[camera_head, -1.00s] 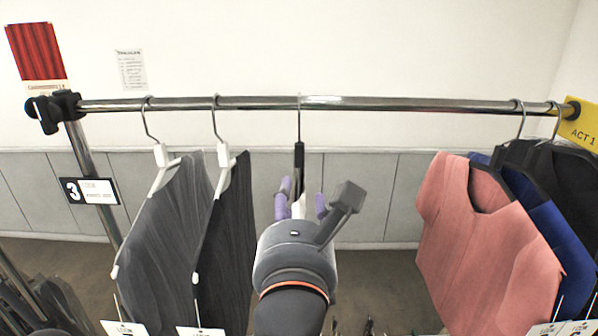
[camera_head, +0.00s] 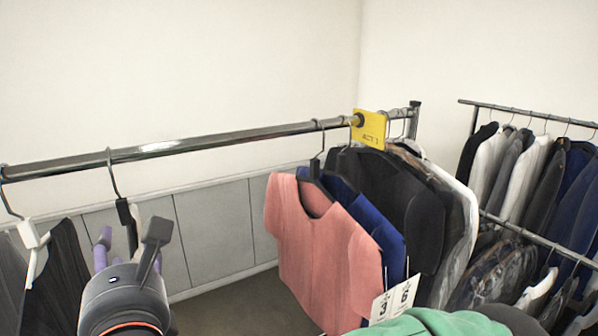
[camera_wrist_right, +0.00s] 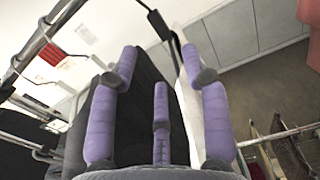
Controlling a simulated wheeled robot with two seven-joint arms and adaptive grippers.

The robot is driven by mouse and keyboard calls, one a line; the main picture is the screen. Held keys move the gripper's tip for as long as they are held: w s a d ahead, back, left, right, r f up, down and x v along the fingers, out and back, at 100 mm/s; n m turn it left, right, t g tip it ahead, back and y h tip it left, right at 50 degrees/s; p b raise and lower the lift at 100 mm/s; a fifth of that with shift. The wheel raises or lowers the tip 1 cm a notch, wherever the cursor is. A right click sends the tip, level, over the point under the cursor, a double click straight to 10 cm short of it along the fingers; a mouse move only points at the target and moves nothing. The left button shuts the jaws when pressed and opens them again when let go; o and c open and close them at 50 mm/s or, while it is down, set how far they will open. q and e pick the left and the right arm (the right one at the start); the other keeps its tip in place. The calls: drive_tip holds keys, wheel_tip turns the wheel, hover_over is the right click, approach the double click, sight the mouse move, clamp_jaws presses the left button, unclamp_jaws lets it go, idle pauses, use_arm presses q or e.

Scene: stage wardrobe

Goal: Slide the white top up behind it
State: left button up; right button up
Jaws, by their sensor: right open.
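The white top (camera_wrist_right: 188,115) hangs edge-on from a black hanger (camera_wrist_right: 160,24) in the right wrist view. In the head view the black hanger (camera_head: 123,212) hangs from the rail, and the top is mostly hidden behind my right gripper. My right gripper (camera_head: 130,248) is open at the hanger, its purple fingers pointing up and away. In the wrist view the right gripper (camera_wrist_right: 160,62) has fingers on both sides of the top's edge; contact is unclear. The pink top (camera_head: 318,235) hangs farther right on the rail. My left gripper is out of view.
The rail (camera_head: 200,145) is bare between the black hanger and the pink top. Blue (camera_head: 375,222) and black (camera_head: 405,190) garments hang behind the pink top, by a yellow ACT 1 sign (camera_head: 369,128). Dark garments (camera_head: 62,275) hang at left. Another full rack stands right.

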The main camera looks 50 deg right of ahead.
sight(125, 214)
drive_tip(key=shift+p+x, duration=0.55)
drive_tip(key=shift+x, duration=2.05)
drive_tip(key=shift+p+x, duration=1)
drive_tip(key=shift+x, duration=2.4)
drive_tip(key=shift+s+d+f+b, duration=0.15)
drive_tip(key=shift+d+b, duration=0.25)
drive_tip(key=shift+d, duration=0.2)
drive_tip(key=s+d+b, duration=0.1)
drive_tip(key=s+d, duration=0.1)
drive_tip(key=d, duration=0.7)
drive_tip(key=s+d, duration=0.3)
drive_tip(key=d, duration=0.7)
drive_tip(key=s+d+b, duration=0.1)
drive_tip(key=s+d, duration=0.2)
drive_tip(key=d, duration=0.7)
drive_tip(key=shift+s+b, duration=0.25)
drive_tip(key=shift+b, duration=0.1)
